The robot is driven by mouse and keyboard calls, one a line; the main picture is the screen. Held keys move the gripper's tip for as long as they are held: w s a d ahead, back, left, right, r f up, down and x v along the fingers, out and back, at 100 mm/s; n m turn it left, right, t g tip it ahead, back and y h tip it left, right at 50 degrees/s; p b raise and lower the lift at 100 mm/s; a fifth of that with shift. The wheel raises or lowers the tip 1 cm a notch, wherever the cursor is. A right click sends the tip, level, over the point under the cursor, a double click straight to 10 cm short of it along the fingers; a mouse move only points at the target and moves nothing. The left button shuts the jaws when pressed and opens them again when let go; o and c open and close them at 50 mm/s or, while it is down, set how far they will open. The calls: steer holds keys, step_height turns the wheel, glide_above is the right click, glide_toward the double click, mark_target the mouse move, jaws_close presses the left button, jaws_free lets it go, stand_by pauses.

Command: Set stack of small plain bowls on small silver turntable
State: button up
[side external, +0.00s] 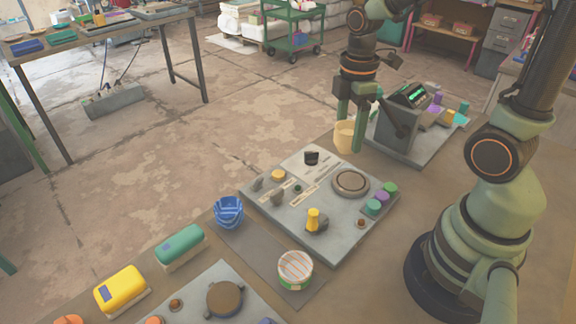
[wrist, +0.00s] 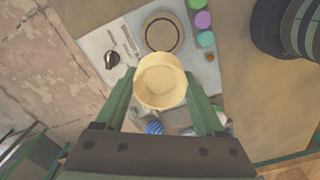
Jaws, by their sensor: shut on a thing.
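The stack of small plain bowls is cream yellow (side external: 345,137) and hangs between the green fingers of my gripper (side external: 350,130), off the back right edge of the grey plate. In the wrist view the bowls (wrist: 161,82) show from above, mouth up, with a finger on each side. My gripper is shut on them.
The grey plate (side external: 290,222) bears a yellow knob (side external: 313,219), a black knob (side external: 311,157) and several coloured buttons. A blue bowl stack (side external: 228,211) and a striped round container (side external: 295,270) stand near it.

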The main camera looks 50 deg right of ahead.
steer(key=shift+s+d+f+m, duration=0.15)
steer(key=shift+s+d+f, duration=0.15)
steer(key=shift+d, duration=0.25)
steer(key=shift+s+d+f+m, duration=0.2)
steer(key=shift+s+d, duration=0.15)
steer(key=shift+d, duration=0.2)
steer(key=shift+f, duration=3.8)
steer(key=shift+f, duration=0.6)
steer(key=o, duration=1.5)
steer(key=shift+c, duration=0.2)
steer(key=shift+r, duration=0.1)
step_height(320, 180, up, 12)
steer(key=shift+f, duration=0.1)
